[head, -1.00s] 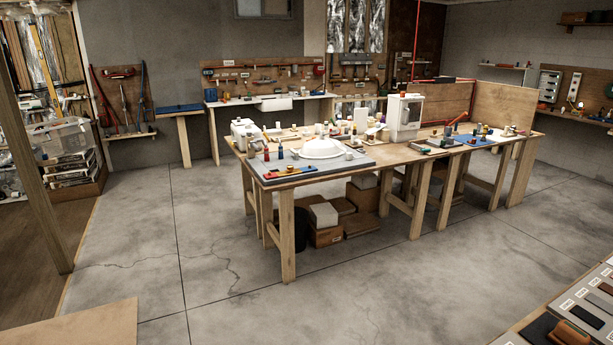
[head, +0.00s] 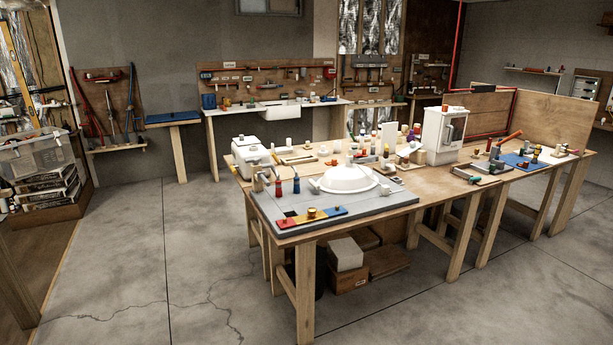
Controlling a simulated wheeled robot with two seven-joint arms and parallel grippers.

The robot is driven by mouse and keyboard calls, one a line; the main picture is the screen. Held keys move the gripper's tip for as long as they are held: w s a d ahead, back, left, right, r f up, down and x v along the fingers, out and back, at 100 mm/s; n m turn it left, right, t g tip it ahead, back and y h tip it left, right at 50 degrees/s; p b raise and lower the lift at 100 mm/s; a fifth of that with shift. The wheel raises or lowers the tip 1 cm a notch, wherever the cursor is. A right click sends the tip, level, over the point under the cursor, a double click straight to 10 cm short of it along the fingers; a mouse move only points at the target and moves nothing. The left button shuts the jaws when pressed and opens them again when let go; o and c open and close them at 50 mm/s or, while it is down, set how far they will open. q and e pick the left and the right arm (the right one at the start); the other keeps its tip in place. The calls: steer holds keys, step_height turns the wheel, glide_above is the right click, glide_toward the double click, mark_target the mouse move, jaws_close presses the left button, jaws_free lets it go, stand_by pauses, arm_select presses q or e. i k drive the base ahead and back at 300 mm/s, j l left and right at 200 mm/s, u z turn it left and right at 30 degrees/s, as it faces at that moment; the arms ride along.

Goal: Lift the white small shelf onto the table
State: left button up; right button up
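I cannot make out for certain which thing is the white small shelf. A white box (head: 346,254) sits on a brown carton (head: 348,279) on the floor under the large wooden table (head: 400,208). A tall white cabinet-like unit (head: 434,136) with a dark front opening stands upright on that table. Another white box-like piece (head: 281,113) shows at the front of the back bench. Neither of my grippers is in view.
The tabletop is crowded: a white domed piece (head: 347,178), a white machine (head: 252,157), a grey mat (head: 270,209) and many small tools. Shelving with a clear bin (head: 38,157) stands at left. The concrete floor (head: 120,240) left of the table is clear.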

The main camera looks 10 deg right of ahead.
mark_target(414, 146)
steer(key=i+l+z, duration=0.25)
steer(key=i+z, duration=0.2)
steer(key=i, duration=0.15)
steer(key=i+l+z, duration=0.1)
steer(key=i+z, duration=0.35)
steer(key=i, duration=0.15)
steer(key=i+j+z, duration=0.2)
steer(key=i+z, duration=0.25)
steer(key=i, duration=0.15)
steer(key=i+l+u, duration=0.2)
steer(key=i+u, duration=0.25)
steer(key=i+l+u, duration=0.9)
steer(key=i+l, duration=0.05)
